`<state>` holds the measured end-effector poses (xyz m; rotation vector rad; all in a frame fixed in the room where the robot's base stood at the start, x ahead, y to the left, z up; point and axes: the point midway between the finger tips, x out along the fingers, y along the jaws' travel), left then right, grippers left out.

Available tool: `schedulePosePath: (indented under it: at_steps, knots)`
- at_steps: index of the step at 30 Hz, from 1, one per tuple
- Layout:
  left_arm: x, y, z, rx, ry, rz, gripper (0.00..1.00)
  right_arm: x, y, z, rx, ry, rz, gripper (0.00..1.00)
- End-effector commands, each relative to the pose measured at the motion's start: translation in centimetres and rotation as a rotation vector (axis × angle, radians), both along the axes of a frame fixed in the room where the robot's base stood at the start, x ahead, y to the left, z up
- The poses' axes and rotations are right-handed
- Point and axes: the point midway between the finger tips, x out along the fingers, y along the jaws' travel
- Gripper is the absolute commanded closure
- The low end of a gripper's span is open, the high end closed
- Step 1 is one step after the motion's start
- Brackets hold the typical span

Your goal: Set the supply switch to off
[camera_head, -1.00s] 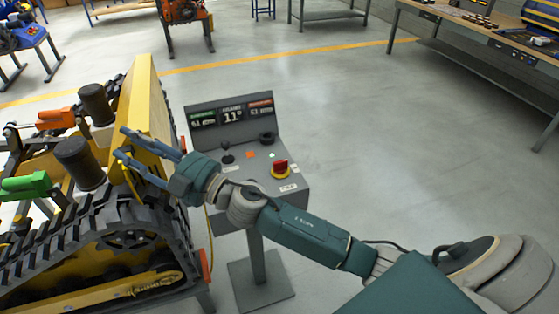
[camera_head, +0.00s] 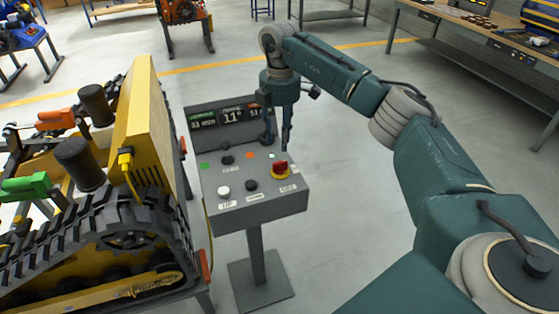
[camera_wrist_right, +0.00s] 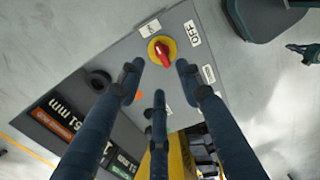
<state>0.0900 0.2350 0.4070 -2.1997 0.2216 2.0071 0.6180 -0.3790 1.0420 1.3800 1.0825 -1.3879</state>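A red rotary knob on a round yellow base (camera_head: 281,169), which looks like the supply switch, sits at the right side of a grey control console (camera_head: 262,212). My right gripper (camera_head: 278,146) points down over the console's right rear part, just behind the red knob. In the right wrist view its fingers (camera_wrist_right: 159,82) are spread open and empty, with the red knob (camera_wrist_right: 163,52) just beyond their tips. I cannot tell whether any finger touches the console. The knob's label (camera_wrist_right: 192,33) is too small to read surely. My left gripper is not in view.
Other controls share the console: a black knob (camera_head: 268,140), a white button (camera_head: 224,191) and a black button (camera_head: 251,185). A display (camera_head: 228,117) stands at its back. A tracked carrier (camera_head: 125,235) with a yellow plate (camera_head: 147,125) is close on the left.

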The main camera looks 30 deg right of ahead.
Motion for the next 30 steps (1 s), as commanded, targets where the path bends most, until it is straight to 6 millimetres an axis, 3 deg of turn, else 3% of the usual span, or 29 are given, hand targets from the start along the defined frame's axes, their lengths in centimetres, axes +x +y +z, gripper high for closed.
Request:
schedulePosePath:
  at_steps: [9, 15, 27, 28, 30]
  knots:
    - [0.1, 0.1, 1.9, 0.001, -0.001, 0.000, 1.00, -0.1, 0.2, -5.8, 0.003, 0.002, 0.004, 0.65]
    - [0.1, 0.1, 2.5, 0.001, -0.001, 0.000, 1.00, 0.0, 0.2, -8.6, 0.004, 0.000, 0.005, 0.65]
    - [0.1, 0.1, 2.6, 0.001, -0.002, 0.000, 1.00, 0.0, 0.2, -9.7, 0.004, -0.002, 0.006, 0.65]
    - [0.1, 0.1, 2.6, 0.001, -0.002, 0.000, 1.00, 0.0, 0.2, -9.7, 0.004, -0.002, 0.006, 0.67]
    - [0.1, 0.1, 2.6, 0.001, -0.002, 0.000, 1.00, 0.0, 0.2, -9.7, 0.004, -0.002, 0.006, 0.80]
